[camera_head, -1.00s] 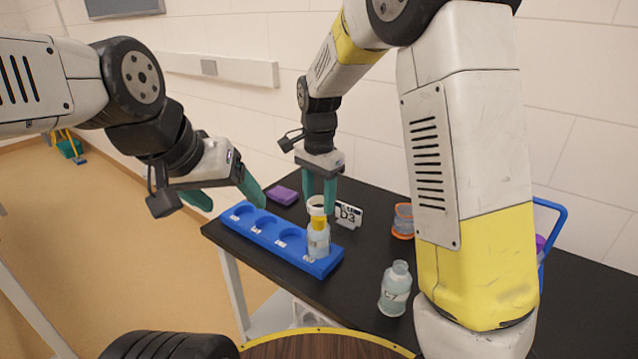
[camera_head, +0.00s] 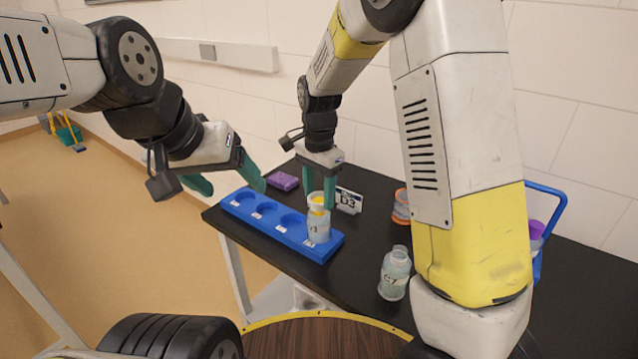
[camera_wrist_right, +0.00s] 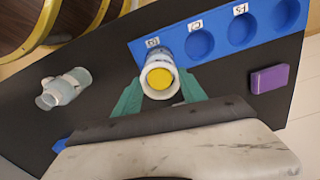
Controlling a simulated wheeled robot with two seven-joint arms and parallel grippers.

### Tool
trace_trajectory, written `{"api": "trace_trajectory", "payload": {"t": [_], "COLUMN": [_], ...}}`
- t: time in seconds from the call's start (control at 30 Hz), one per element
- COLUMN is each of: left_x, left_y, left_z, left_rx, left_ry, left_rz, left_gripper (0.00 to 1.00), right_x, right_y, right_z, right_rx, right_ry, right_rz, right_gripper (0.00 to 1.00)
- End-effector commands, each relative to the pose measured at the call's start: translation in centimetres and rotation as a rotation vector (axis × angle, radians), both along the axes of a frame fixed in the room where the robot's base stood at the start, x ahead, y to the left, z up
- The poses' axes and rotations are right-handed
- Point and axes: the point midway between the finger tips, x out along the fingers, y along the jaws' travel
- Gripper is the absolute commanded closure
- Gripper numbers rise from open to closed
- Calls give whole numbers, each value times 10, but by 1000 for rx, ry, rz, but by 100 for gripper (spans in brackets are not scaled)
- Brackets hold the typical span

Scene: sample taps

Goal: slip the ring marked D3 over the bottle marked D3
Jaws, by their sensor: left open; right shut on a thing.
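A bottle (camera_head: 318,228) with a yellow cap stands upright in the end slot of the blue rack (camera_head: 235,207); its label is too small to read. My right gripper (camera_head: 318,203) is shut on a pale ring (camera_head: 316,208) at the bottle's top. In the right wrist view the ring (camera_wrist_right: 146,82) encircles the yellow cap (camera_wrist_right: 160,78), between my green fingers. Its mark is not readable, and its exact height on the bottle is hard to tell. My left gripper (camera_head: 234,186) is open and empty, above the rack's far end.
A clear bottle (camera_head: 395,273), its label perhaps C7, stands at the table's front. An orange-rimmed jar (camera_head: 401,207) is partly behind my right arm. A purple block (camera_head: 283,181) lies behind the rack. A blue-handled carrier (camera_head: 545,192) is at right. The rack's other slots are empty.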

Motion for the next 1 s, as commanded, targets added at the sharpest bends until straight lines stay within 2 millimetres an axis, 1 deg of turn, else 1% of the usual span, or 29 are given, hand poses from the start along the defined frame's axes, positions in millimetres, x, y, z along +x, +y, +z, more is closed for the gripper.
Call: {"api": "trace_trajectory", "payload": {"t": [0.37,0.4,0.47,0.5,1.0], "left_x": [0,0,0,0,0], "left_y": [0,0,0,0,0], "left_z": [0,0,0,0,0], "left_rx": [0,0,0,0,0], "left_ry": [0,0,0,0,0], "left_rz": [0,0,0,0,0], "left_gripper": [25,25,25,25,25], "right_x": [-1,-1,-1,-1,-1], "right_y": [1,1,1,1,1], "right_z": [0,0,0,0,0], "right_rx": [0,0,0,0,0], "right_ry": [0,0,0,0,0], "right_rz": [0,0,0,0,0], "right_gripper": [89,46,34,26,26]}}
